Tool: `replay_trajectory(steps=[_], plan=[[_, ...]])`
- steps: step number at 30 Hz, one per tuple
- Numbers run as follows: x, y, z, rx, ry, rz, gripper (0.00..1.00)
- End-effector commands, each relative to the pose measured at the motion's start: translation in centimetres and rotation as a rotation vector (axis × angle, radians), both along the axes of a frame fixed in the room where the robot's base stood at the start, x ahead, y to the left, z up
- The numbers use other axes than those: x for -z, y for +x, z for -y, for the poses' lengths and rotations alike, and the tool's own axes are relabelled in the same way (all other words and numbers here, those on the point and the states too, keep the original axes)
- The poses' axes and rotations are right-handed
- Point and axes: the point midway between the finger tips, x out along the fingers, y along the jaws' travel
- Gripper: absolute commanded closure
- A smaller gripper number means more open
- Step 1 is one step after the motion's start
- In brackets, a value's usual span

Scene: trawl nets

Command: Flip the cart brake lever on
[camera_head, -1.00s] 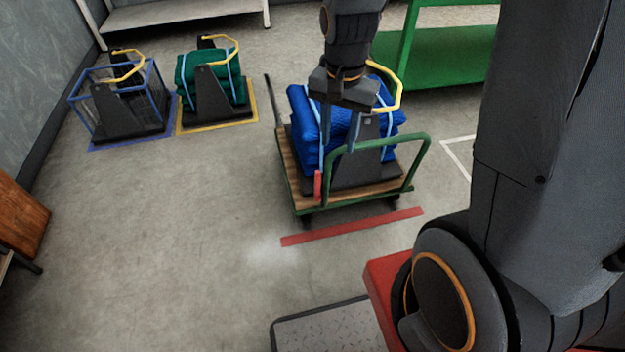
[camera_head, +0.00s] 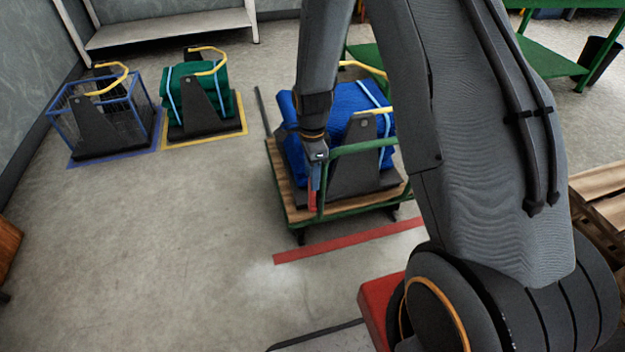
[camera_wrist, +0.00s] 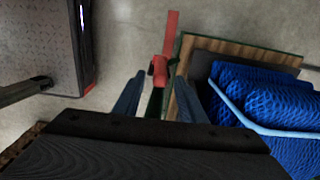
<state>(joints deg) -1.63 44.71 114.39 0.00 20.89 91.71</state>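The red brake lever (camera_head: 312,198) stands at the near left corner of the cart (camera_head: 295,206), which has a wooden deck and green frame. In the wrist view the red lever end (camera_wrist: 160,70) lies between and just beyond my two fingers. My gripper (camera_head: 315,174) points down over the lever, close to the green push handle (camera_head: 352,147). The fingers (camera_wrist: 160,98) are spread apart with nothing clamped between them. I cannot tell whether they touch the lever; its lower part is partly hidden.
A blue net bundle (camera_head: 345,115) in a dark cradle loads the cart. A red floor stripe (camera_head: 340,241) runs in front. A green net bundle (camera_head: 190,95) and a wire cage (camera_head: 105,115) stand at the left.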

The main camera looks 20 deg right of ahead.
Motion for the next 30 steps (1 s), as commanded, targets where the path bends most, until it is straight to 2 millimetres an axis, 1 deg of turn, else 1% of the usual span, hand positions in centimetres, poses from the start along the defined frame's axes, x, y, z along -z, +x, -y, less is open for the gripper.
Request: replay_trajectory(steps=[1,6,14,15,17,21,30], plan=[[0.7,0.0,0.0,0.000,0.000,-0.002,0.62],[1.7,0.0,0.0,-0.001,0.000,0.000,0.62],[1.9,0.0,0.0,-0.001,0.000,0.000,0.62],[1.9,0.0,0.0,-0.001,0.000,0.000,0.66],[1.8,0.0,0.0,-0.001,0.000,0.000,0.76],[1.8,0.0,0.0,-0.001,0.000,0.000,1.00],[1.8,-0.2,0.2,0.002,0.000,0.005,1.00]])
